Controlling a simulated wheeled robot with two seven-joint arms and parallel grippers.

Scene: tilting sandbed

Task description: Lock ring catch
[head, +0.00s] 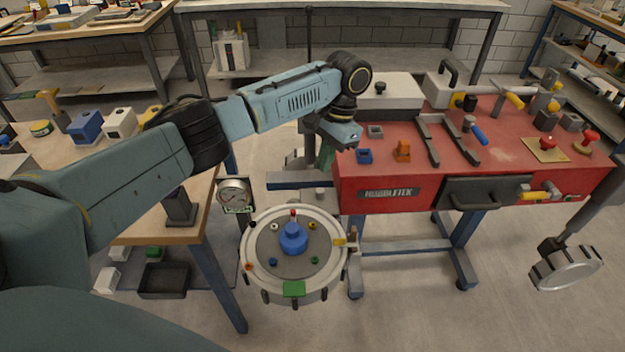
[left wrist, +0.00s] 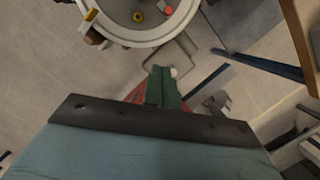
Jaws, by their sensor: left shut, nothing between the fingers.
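A round drum (head: 246,268) with a pale ring rim and a grey lid stands low in front of the red bench. A blue knob (head: 293,238) sits in the lid's middle. A yellow-tipped catch (head: 340,241) sits at the ring's right side; in the left wrist view a yellow-tipped piece (left wrist: 91,15) shows at the rim. I cannot tell whether the catch is locked. My left gripper (head: 325,167) is shut and empty, pointing down behind the drum, apart from it. Its green fingers (left wrist: 163,88) show below the rim in the left wrist view. My right gripper is not seen.
A red bench (head: 480,185) with blocks, rails and handles stands close behind and to the right. A pressure gauge (head: 235,195) stands at the drum's left. A wooden table (head: 140,230) is at left. A ringed disc (head: 566,268) hangs at right.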

